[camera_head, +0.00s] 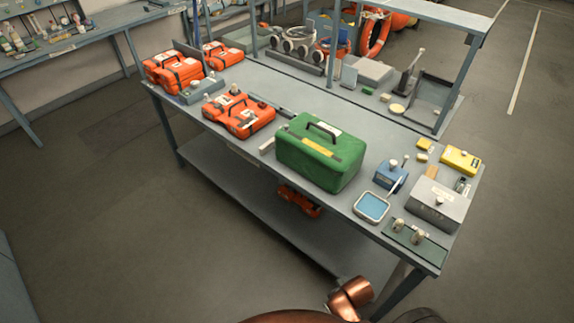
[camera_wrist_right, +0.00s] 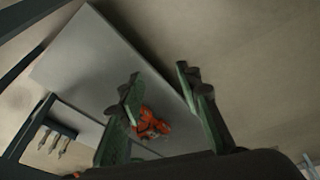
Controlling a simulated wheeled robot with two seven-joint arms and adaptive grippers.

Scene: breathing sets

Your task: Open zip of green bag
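The green bag (camera_head: 312,160) stands upright on the grey workbench (camera_head: 245,145), right of its middle. It has a dark handle on top and a yellow strip along its upper front edge. The zip itself is too small to make out. My right gripper (camera_wrist_right: 160,86) shows only in the right wrist view, with its two fingers apart and nothing seen between their tips. The green bag cannot be made out in that view. My left gripper is in neither view.
Orange cases (camera_head: 240,115) lie left of the bag. A blue box (camera_head: 391,174), a blue-topped tray (camera_head: 371,207), a grey box (camera_head: 437,203) and a yellow case (camera_head: 460,159) crowd its right. An orange item (camera_head: 299,200) is on the lower shelf. The floor in front is clear.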

